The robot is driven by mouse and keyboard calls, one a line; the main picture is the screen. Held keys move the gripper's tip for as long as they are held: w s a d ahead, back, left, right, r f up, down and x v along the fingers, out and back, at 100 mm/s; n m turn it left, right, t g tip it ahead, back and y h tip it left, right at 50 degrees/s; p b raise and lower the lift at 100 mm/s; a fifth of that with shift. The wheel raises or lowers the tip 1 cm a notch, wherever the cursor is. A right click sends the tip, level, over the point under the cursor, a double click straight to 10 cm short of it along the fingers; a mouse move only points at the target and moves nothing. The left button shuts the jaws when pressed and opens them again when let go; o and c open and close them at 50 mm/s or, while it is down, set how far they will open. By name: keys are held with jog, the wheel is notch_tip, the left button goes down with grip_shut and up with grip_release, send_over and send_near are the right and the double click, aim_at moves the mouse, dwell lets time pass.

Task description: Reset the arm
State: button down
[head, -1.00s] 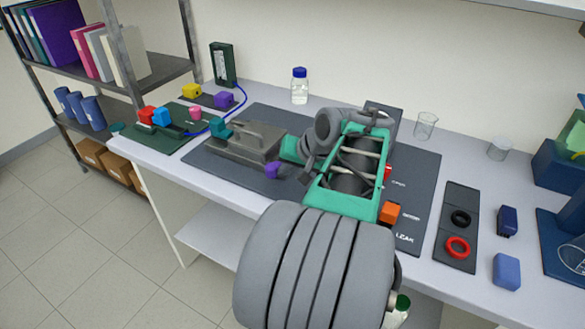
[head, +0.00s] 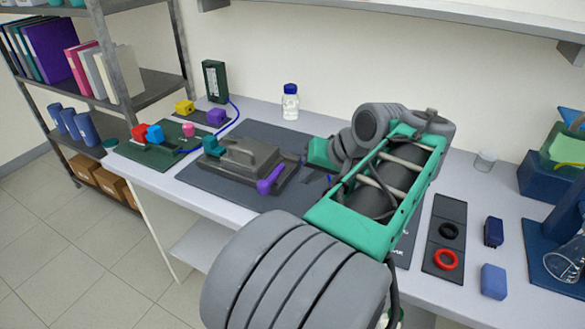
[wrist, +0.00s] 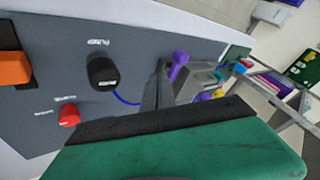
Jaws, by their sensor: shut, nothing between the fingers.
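My arm reaches from the bottom of the head view over the bench, with its teal forearm across the middle. My gripper (wrist: 157,92) is shut and empty, its narrow grey fingers pointing away from the teal palm in the wrist view. In the head view the fingers are dark and partly hidden, just right of the grey rig (head: 232,163). The lever (wrist: 178,62) also shows beyond the fingertips in the wrist view. I cannot tell the exact gap between them.
The wrist view shows a black pump knob (wrist: 103,73), a red button (wrist: 69,115) and an orange block (wrist: 14,68) on the dark panel. A bottle (head: 290,103) stands behind the rig. Rings on a dark strip (head: 440,267) and a blue block (head: 493,281) lie right.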

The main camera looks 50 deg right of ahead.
jog(key=shift+w, duration=0.1)
jog(key=w+a+f+n+g+y, duration=0.15)
jog(key=w+a, duration=0.25)
jog(key=a, duration=0.4)
jog(key=w+a+f+n+g, duration=0.1)
jog(key=w+a+f+n, duration=0.3)
jog(key=a, duration=0.5)
jog(key=s+a+f+n+g, duration=0.1)
jog(key=s+a+f+n, duration=0.1)
jog(key=a, duration=0.4)
jog(key=s+a+f+n+h, duration=0.1)
jog(key=s+a+f+n, duration=0.1)
jog(key=a, duration=0.5)
jog(key=shift+s+f+g+p, duration=0.25)
jog(key=shift+f+g+p, duration=0.1)
jog(key=shift+f, duration=0.05)
